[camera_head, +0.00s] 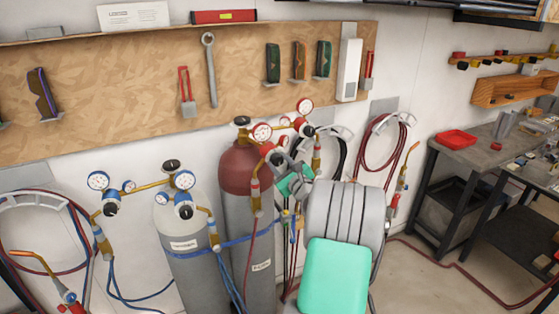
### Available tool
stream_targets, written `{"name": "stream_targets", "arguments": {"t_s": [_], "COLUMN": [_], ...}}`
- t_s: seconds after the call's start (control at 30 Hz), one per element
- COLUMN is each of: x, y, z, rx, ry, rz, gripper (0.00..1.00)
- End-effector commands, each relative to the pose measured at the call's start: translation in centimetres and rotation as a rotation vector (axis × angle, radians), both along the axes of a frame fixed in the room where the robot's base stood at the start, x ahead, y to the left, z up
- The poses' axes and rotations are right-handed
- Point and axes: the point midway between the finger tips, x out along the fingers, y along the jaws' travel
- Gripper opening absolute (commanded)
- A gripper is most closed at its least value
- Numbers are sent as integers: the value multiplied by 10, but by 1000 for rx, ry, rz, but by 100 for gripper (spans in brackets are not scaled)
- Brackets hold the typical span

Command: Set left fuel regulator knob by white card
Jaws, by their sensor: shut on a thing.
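The white card (133,16) with lines of small print stands on top of the wooden board at upper left; its print is too small to read. The fuel regulator with red-rimmed gauges (262,132) sits on the maroon-topped cylinder (236,172). Its round red knob (274,154) faces forward, just below the left gauge. My gripper (281,162) reaches in from the right and is shut at this knob; its fingertips are small and partly hidden. The gauge needles are too small to read.
A grey cylinder (183,240) with a blue-rimmed regulator (184,180) stands on the left. Hoses hang below both regulators and on wall hangers. Tools hang on the wooden board (120,90). A workbench with a red tray (456,139) is at right.

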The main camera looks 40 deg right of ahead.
Motion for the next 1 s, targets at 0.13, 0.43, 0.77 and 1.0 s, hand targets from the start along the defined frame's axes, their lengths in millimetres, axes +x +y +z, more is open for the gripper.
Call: {"name": "stream_targets", "arguments": {"t_s": [0.13,0.43,0.77,1.0], "x": [0,0,0,-1], "y": [0,0,0,0], "z": [-1,-1,-1,-1], "rx": [16,18,18,16], "ry": [-4,-5,-4,-5], "rz": [0,0,0,0], "gripper": [0,0,59,59]}}
